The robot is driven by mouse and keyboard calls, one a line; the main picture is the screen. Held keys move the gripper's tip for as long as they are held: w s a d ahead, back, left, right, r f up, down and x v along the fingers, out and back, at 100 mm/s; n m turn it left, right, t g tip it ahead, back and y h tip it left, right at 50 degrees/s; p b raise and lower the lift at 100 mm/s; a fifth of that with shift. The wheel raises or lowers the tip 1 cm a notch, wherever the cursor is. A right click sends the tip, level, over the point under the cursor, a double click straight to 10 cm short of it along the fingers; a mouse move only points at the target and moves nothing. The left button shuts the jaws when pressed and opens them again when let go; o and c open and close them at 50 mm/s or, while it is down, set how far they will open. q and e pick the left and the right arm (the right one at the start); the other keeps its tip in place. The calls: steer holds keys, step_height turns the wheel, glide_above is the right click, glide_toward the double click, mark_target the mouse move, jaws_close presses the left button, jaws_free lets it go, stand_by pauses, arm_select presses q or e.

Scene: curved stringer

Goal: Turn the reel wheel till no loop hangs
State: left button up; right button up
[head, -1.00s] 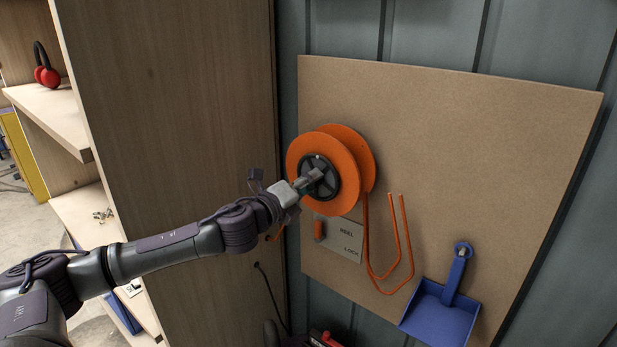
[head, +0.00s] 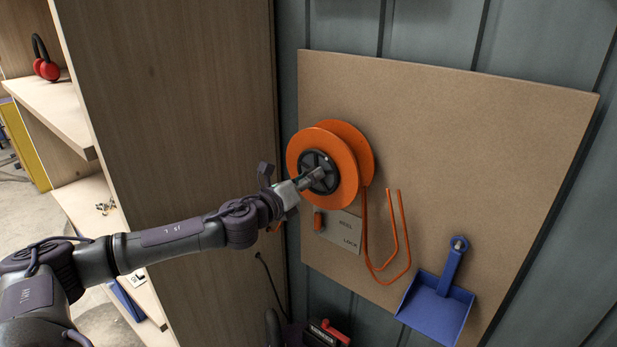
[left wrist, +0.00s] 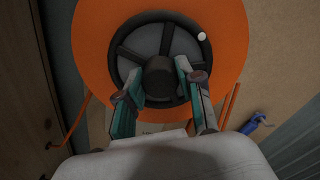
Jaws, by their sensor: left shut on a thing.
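The orange reel (head: 340,160) is mounted on the brown board, with a dark spoked wheel (head: 312,160) at its front. In the left wrist view the wheel (left wrist: 122,66) has a white dot (left wrist: 201,36) on its rim at upper right. My left gripper (head: 312,178) is shut on the wheel, its fingers (left wrist: 160,88) either side of the central hub (left wrist: 159,76). An orange cord (head: 365,235) runs down from the reel, and a loop of it hangs at the board's lower middle. My right gripper is not in view.
A plate marked REEL LOCK (head: 345,232) with an orange lever (head: 318,220) sits below the reel. A blue dustpan (head: 437,305) hangs at the lower right. A wooden cabinet side (head: 180,110) stands close on the left. The board's upper right is bare.

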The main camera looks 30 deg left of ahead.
arm_select(q)
steer(key=shift+f, duration=0.15)
steer(key=o, duration=1.2)
steer(key=shift+c, duration=0.2)
steer(key=s, duration=1.2)
steer(key=shift+a, duration=0.45)
